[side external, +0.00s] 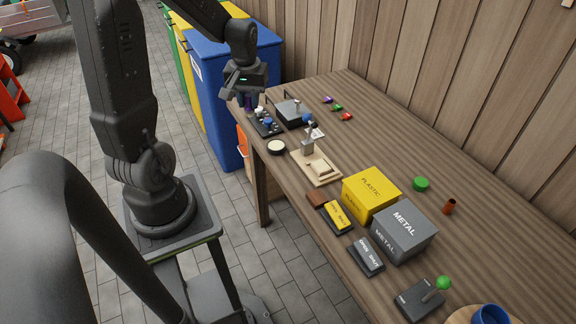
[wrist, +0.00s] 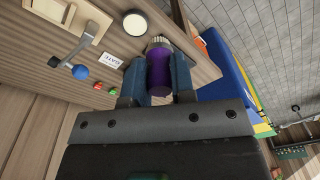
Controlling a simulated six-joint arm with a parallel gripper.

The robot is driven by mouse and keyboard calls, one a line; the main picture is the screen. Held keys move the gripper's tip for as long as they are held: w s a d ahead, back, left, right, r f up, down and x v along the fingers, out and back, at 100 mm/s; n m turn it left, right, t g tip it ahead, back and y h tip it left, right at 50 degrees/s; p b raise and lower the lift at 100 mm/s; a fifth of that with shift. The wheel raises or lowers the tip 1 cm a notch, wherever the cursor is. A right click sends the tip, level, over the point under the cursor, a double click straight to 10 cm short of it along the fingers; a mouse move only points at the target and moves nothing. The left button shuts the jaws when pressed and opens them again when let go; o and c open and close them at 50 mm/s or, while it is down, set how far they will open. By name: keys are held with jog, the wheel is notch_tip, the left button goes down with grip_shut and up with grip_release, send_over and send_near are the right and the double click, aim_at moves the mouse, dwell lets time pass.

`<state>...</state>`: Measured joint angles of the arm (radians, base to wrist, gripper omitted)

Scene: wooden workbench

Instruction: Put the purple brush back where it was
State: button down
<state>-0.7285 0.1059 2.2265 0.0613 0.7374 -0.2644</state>
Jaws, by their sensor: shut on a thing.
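My gripper (side external: 243,96) is shut on the purple brush (wrist: 159,76), held between the two blue fingers in the wrist view. The brush's pale end shows past the fingertips in the wrist view. In the side view only a little of the purple shows below my gripper, above the far left end of the bench (side external: 330,100). I cannot tell whether the brush touches anything beneath it.
Near it are a dark panel with knobs (side external: 265,122), a grey box with a lever (side external: 291,112) and a round pale dish (side external: 276,147). Yellow (side external: 371,192) and grey (side external: 404,230) boxes stand farther along. A blue bin (side external: 232,100) stands beyond the bench end.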

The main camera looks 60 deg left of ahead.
notch_tip(320, 180, down, 5)
jog(key=s+n, duration=0.1)
jog(key=n, duration=0.1)
jog(key=w+d+f, duration=0.4)
jog(key=w, duration=0.1)
jog(key=w+d+f, duration=0.2)
jog(key=w+f, duration=0.1)
jog(key=shift+w+d, duration=0.15)
jog(key=shift+d, duration=0.25)
jog(key=shift+w+d+f, duration=0.1)
jog(key=shift+f, duration=1.95)
jog(key=shift+f, duration=0.1)
jog(key=c, duration=1)
grip_release()
jog(key=shift+o, duration=0.2)
